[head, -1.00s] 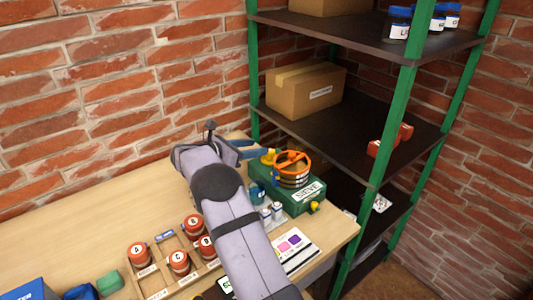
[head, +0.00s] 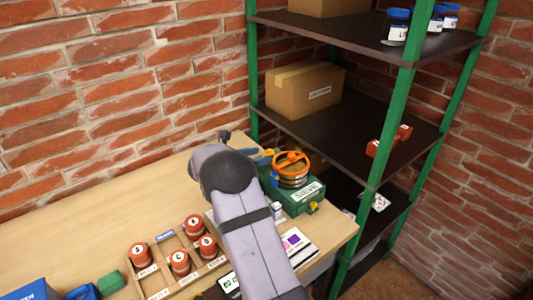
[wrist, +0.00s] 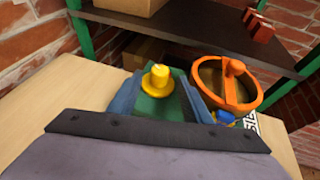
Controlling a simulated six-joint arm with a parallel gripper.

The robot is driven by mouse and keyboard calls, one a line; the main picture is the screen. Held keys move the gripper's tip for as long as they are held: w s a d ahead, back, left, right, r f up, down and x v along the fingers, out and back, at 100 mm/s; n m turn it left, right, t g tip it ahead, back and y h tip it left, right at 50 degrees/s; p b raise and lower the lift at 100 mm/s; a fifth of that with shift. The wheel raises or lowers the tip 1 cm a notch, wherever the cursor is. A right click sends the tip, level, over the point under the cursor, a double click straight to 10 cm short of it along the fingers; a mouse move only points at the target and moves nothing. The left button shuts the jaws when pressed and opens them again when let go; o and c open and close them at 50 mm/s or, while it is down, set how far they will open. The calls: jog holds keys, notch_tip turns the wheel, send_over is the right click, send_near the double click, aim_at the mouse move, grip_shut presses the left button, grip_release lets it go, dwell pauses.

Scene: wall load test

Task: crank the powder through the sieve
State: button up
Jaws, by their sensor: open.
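The sieve machine has a green body (head: 310,203) with a label, and an orange-rimmed round sieve (head: 291,163) on top. It stands at the back right of the table. The orange sieve rim (wrist: 197,83) shows in the wrist view, to the right of my gripper. My gripper (wrist: 157,92) is open, with one blue finger on each side of the knob; contact cannot be told.
A wooden rack with several red-lidded jars (head: 180,262) stands left of my arm. A colour card (head: 295,243) lies to its right. The green-posted shelf (head: 400,130) rises close behind the machine. The table's back left is bare.

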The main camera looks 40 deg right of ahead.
aim_at(267, 153)
jog(key=shift+p+x, duration=0.35)
jog(key=shift+x, duration=1.7)
jog(key=c, duration=1.1)
